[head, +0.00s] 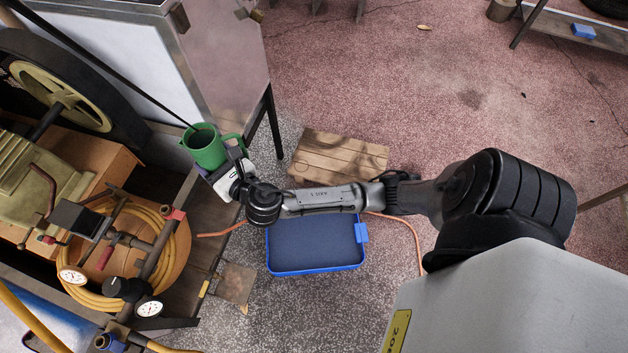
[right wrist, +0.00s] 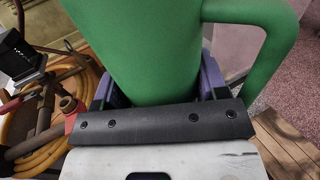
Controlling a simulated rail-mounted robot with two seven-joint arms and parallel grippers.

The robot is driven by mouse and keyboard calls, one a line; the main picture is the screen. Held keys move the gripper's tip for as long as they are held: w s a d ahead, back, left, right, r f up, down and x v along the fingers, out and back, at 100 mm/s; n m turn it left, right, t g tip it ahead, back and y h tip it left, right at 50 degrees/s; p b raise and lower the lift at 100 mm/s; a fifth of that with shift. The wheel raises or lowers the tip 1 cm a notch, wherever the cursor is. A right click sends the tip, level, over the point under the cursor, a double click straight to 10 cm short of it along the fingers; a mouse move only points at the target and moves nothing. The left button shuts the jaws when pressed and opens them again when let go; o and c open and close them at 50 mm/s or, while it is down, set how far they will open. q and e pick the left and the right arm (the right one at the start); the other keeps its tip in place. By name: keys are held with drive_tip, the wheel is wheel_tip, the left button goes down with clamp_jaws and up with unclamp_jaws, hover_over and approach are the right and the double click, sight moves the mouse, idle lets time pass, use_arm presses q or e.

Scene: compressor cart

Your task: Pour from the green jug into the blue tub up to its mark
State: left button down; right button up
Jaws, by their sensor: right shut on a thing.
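The green jug (head: 206,152) stands about upright at the right edge of the compressor cart, its dark opening facing up and its handle toward the right. My right gripper (head: 226,172) is shut on the jug's body; the right wrist view shows the green jug (right wrist: 150,45) between the purple fingers of the gripper (right wrist: 160,85). I cannot tell whether the jug touches the cart. The blue tub (head: 318,270) is on the speckled floor, below and right of the jug, partly hidden by my right forearm. Its inside looks dark; no mark can be made out. My left gripper is not in view.
The cart carries a wheel (head: 62,95), a coiled yellow hose (head: 165,262) and gauges (head: 149,307). A metal cabinet (head: 215,60) stands behind the jug. A wooden pallet (head: 335,157) lies behind the tub, and an orange cord (head: 412,232) runs nearby. The floor to the upper right is mostly clear.

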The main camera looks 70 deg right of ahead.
drive_tip(key=s+d+f+m+g+h+b, duration=0.2)
drive_tip(key=s+d+f+h+b, duration=0.15)
drive_tip(key=f, duration=0.95)
drive_tip(key=s+d+f+m+g+h+b, duration=0.2)
drive_tip(key=d+f+b, duration=0.25)
drive_tip(key=f, duration=0.85)
drive_tip(key=s+d+f+m+g+h+b, duration=0.1)
drive_tip(key=s+d+f+m+h+b, duration=0.3)
drive_tip(key=f, duration=0.9)
drive_tip(key=s+d+f+n+y+b, duration=0.1)
drive_tip(key=s+d+f+b, duration=0.1)
drive_tip(key=s+f+b, duration=0.6)
drive_tip(key=s+d+f+n+y+b, duration=0.1)
drive_tip(key=s+d+f+b, duration=0.2)
drive_tip(key=s+f+b, duration=0.6)
drive_tip(key=s+f, duration=0.3)
drive_tip(key=f, duration=0.4)
drive_tip(key=s+f, duration=0.3)
drive_tip(key=f, duration=0.4)
drive_tip(key=shift+s+n+t, duration=0.3)
drive_tip(key=shift+s, duration=0.05)
